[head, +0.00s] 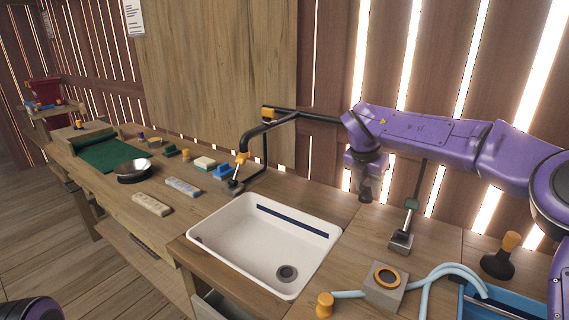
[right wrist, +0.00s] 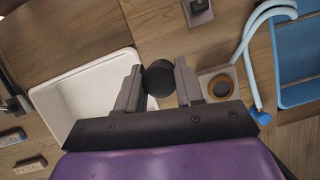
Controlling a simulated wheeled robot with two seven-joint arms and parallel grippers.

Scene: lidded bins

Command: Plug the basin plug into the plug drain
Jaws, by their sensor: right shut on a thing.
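My right gripper (head: 366,190) is up in the air at the back, to the right of the white basin (head: 246,234). In the right wrist view its two fingers (right wrist: 158,90) are shut on a dark, round-ended thing that looks like the basin plug (right wrist: 158,76). The plug is hard to make out in the head view. The dark round drain (head: 287,273) is in the basin floor, near its front right corner. In the right wrist view the basin (right wrist: 85,95) lies to the left of the fingers, and I cannot see the drain there. My left gripper is out of view.
A black tap (head: 265,138) stands behind the basin. To its right are a lever (head: 403,238), a grey block with an orange ring (head: 385,279), a yellow-topped black piece (head: 500,257), a light-blue hose (head: 450,270) and a blue bin (head: 510,302). Several small items lie left of the basin.

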